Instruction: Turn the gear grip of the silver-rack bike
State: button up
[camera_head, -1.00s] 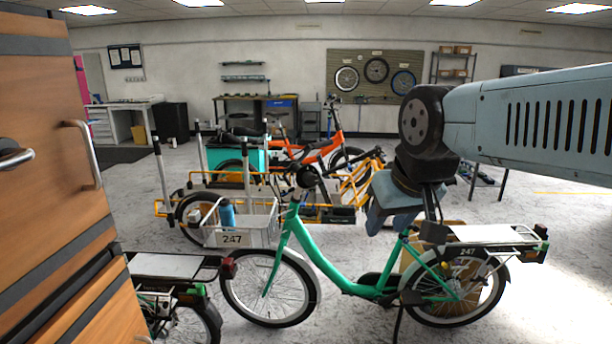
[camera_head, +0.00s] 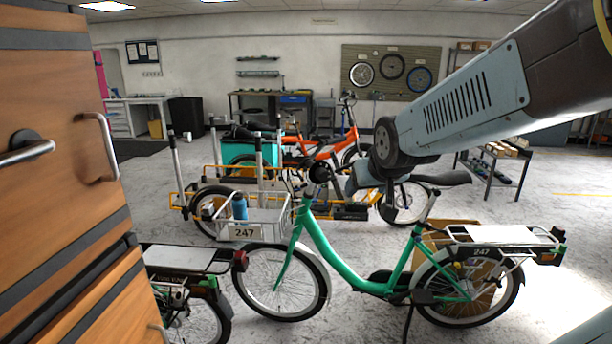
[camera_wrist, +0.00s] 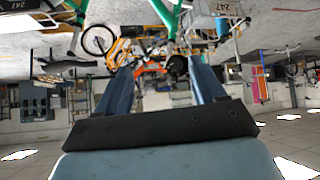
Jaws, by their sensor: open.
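The green bike (camera_head: 340,262) stands in the foreground with a silver rear rack (camera_head: 498,235) and a front basket (camera_head: 255,222), both labelled 247. Its handlebar area, with a black round part (camera_head: 319,172), is at the top of the front post. My arm partly covers this area, and I cannot make out the gear grip. My gripper (camera_head: 352,184) is just right of the black round part. In the wrist view, which is upside down, my two blue fingers (camera_wrist: 161,64) are spread and empty; the black round part (camera_wrist: 177,66) shows between their tips, near the right one.
A wooden cabinet (camera_head: 60,190) fills the left edge. Another bike with a grey rack (camera_head: 185,258) stands at lower left. A yellow cargo bike (camera_head: 212,208) and an orange bike (camera_head: 325,146) stand behind. A blue bottle (camera_head: 240,207) sits in the basket.

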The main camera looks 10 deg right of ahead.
jog(key=w+f+t, duration=0.4)
jog(key=w, duration=0.9)
jog(key=t+y, duration=0.3)
jog(key=t, duration=0.2)
send_near(325, 177)
jog(key=w, duration=0.4)
jog(key=w+a, duration=0.1)
jog(key=w, duration=0.9)
jog(key=shift+a, duration=0.25)
jog(key=shift+s, duration=0.1)
jog(key=shift+c, duration=0.4)
